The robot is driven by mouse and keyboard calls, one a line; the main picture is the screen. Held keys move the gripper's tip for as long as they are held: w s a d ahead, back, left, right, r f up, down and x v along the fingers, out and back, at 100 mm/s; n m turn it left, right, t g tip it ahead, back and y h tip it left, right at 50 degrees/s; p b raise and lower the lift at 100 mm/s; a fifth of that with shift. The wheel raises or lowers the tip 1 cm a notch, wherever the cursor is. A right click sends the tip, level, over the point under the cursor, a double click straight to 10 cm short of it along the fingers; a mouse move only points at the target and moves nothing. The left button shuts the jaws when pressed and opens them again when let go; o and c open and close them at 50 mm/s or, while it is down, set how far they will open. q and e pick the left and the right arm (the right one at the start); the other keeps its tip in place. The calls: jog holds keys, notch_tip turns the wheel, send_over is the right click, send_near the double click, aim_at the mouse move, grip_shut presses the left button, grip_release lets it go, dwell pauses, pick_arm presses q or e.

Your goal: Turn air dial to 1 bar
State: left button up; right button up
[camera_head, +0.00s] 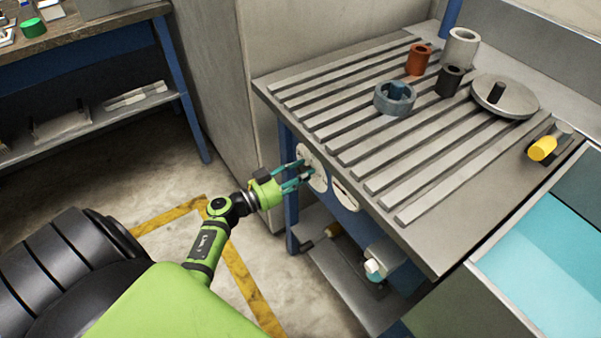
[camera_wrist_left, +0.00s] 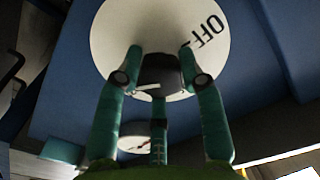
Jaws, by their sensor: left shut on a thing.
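The air dial is a round white plate (camera_wrist_left: 120,25) with a dark knob (camera_wrist_left: 163,72) at its centre, in the left wrist view. The plate bears the letters OFF at its right side. A white mark shows on the knob's lower left. My left gripper (camera_wrist_left: 160,64) has its teal fingers shut around the knob. In the head view the same plate (camera_head: 318,182) is on the blue front of the bench, partly behind my left gripper (camera_head: 303,176). The value the knob is set to cannot be read. My right gripper is not in view.
A lower shelf (camera_head: 345,290) holds small items.

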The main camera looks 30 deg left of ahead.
pick_arm(q)
jog(key=m, duration=0.3)
jog(key=m+b, duration=0.1)
jog(key=m, duration=0.1)
jog(key=shift+d+m, duration=0.1)
jog(key=shift+m, duration=0.3)
jog(key=m+b, duration=0.1)
jog(key=m, duration=0.3)
jog(key=shift+m, duration=0.3)
jog(key=shift+m+b, duration=0.7)
jog(key=shift+m, duration=1.3)
jog(key=shift+m+b, duration=0.4)
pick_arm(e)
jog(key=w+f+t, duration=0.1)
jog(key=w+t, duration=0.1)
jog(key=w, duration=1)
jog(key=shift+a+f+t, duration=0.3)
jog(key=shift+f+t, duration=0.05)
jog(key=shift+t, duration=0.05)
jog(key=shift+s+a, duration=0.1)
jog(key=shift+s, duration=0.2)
